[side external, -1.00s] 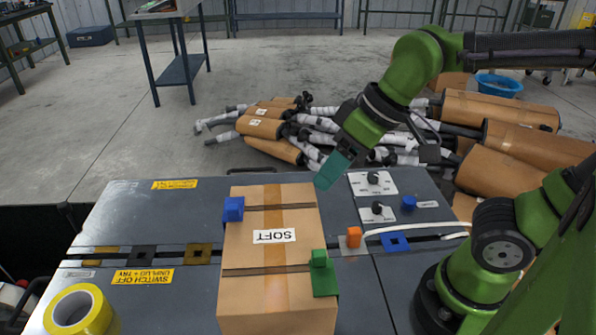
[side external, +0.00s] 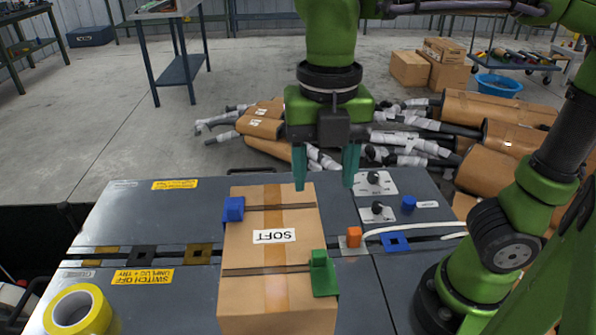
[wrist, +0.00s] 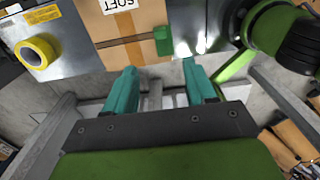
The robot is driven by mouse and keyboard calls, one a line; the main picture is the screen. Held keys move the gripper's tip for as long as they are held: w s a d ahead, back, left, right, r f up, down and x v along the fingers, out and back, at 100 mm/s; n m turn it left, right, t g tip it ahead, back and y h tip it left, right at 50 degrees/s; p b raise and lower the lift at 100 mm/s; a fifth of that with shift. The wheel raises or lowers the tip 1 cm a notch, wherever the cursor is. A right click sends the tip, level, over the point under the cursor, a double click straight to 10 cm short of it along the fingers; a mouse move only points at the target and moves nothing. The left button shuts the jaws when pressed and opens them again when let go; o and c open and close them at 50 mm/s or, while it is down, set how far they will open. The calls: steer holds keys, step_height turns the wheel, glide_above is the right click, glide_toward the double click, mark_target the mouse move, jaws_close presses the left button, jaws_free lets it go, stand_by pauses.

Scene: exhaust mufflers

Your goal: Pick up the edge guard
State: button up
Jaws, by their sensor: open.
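Two small guards sit on the edges of a taped cardboard box (side external: 245,290) labelled SOFT, where dark straps cross it. One guard is blue (side external: 233,209), at the far left edge. The other is green (side external: 322,274), at the near right edge. I cannot tell which one the task's edge guard is. In the wrist view the green guard (wrist: 162,41) shows at the box's edge, and the blue one is not visible. My gripper (side external: 324,186) points down with teal fingers apart and empty, appearing above the box's far right corner. The fingers (wrist: 160,70) also show in the wrist view.
The box stands on a grey bench (side external: 130,215). Yellow tape (side external: 78,310) lies at the near left. An orange block (side external: 353,237), a blue square piece (side external: 396,242), a white cable and knob panels (side external: 376,212) are right of the box. Wrapped mufflers (side external: 500,115) lie behind.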

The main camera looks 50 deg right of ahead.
glide_above(320, 256)
steer(key=f, duration=1)
steer(key=shift+w+d+f, duration=0.25)
steer(key=shift+s+a+f, duration=0.15)
steer(key=shift+f, duration=1.25)
steer(key=shift+s+a+f, duration=0.15)
steer(key=shift+f, duration=1.2)
steer(key=shift+c, duration=0.3)
jaws_close()
